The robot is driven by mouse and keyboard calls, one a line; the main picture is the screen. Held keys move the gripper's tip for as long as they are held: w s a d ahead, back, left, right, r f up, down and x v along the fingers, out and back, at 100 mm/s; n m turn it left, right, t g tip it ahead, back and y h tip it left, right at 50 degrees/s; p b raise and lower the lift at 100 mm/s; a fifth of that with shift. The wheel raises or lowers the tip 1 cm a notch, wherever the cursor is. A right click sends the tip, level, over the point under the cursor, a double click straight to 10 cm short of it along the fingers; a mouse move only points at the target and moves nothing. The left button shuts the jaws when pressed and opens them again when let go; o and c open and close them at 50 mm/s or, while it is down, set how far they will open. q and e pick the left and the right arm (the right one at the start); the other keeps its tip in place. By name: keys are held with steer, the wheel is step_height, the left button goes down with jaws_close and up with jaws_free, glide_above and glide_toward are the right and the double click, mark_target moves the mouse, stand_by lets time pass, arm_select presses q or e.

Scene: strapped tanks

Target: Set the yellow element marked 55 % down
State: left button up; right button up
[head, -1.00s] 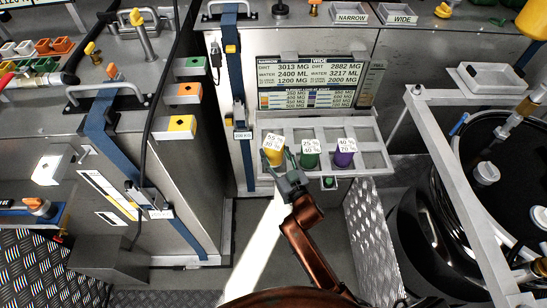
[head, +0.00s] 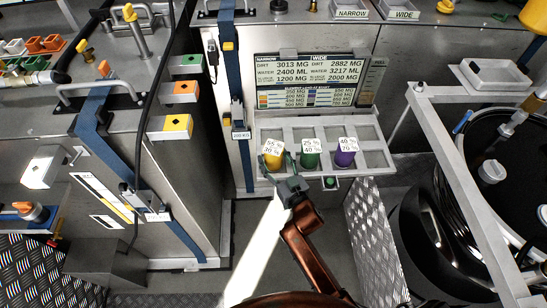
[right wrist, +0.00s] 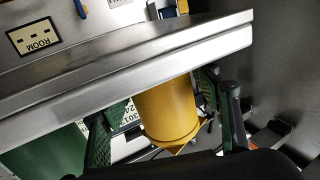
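The yellow element (head: 273,158), marked 55 % on its white top, stands upright at the front left of the grey tray (head: 381,158), in line with the green element (head: 310,157) marked 25 % and the purple element (head: 345,155) marked 40 %. My right gripper (head: 279,170) reaches in from the front, its fingers on either side of the yellow element. In the right wrist view the yellow element (right wrist: 168,112) is between the parted fingers, with a visible gap on the left side. Its contact with the tray is hidden. My left gripper is not in view.
A display panel (head: 318,80) with dose figures stands behind the tray. A strapped steel cabinet (head: 185,165) is to the left. A grey frame (head: 450,190) and black tank (head: 425,240) are to the right. Behind the elements, tray compartments are empty.

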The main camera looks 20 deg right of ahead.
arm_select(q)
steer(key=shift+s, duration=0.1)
arm_select(e)
steer(key=shift+o, duration=0.6)
